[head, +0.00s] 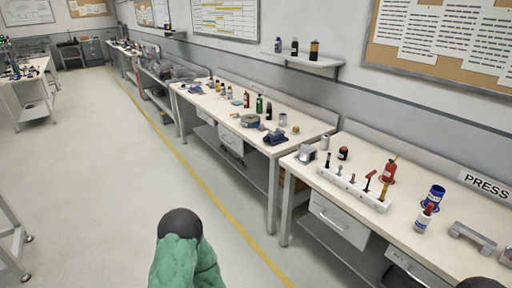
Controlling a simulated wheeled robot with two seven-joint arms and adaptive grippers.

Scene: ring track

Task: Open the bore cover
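I cannot make out a bore cover in the head view; nothing here is clearly one. A sign reading PRESS (486,187) is on the wall panel behind the near bench at the right. A grey bracket-like part (472,238) lies on that bench below the sign, near the right edge of the picture. Neither my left gripper nor my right gripper shows its fingers in this view.
More benches run back along the wall. The floor (120,190) left of the yellow line is clear.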

